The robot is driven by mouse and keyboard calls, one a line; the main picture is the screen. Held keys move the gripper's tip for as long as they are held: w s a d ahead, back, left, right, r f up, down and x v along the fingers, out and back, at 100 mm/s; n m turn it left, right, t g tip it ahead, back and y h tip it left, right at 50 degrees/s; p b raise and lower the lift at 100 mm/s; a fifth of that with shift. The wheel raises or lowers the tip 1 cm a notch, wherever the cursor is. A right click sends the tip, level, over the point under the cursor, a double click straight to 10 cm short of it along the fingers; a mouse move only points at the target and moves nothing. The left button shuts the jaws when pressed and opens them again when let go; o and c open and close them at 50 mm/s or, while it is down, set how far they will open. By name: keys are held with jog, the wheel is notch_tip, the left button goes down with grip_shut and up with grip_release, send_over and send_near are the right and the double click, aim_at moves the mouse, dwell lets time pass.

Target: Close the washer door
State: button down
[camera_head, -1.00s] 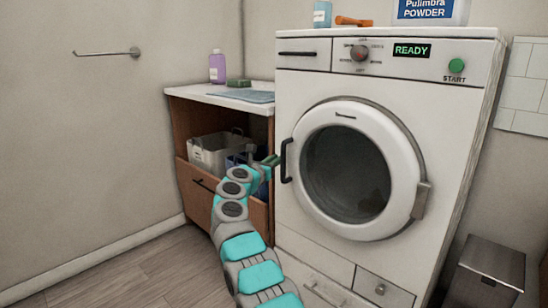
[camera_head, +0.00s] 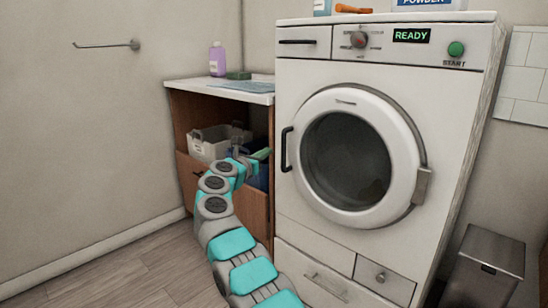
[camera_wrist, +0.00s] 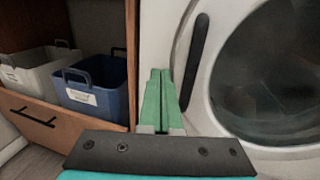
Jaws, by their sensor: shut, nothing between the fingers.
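The washer (camera_head: 300,200) stands in the middle of the head view, its display reading READY. Its round white door (camera_head: 398,130) with dark glass lies against the front, hinge (camera_head: 420,186) at the right. Whether it is fully latched I cannot tell. The black door handle (camera_head: 287,149) is on the door's left; it also shows in the wrist view (camera_wrist: 195,62). My gripper (camera_head: 261,154) is left of the handle, apart from it. In the wrist view its green fingers (camera_wrist: 160,85) are together and empty, pointing at the washer front left of the handle.
A wooden cabinet (camera_head: 188,120) stands left of the washer, its drawer pulled out with a grey basket (camera_head: 208,150) and a blue basket (camera_wrist: 92,98). A metal bin (camera_head: 485,268) is at the lower right. Floor (camera_head: 130,270) is clear at the left.

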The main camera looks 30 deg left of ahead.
jog(key=s+a+b, duration=0.1)
jog(key=s+a, duration=0.1)
jog(key=s, duration=0.6)
jog(key=shift+s, duration=0.15)
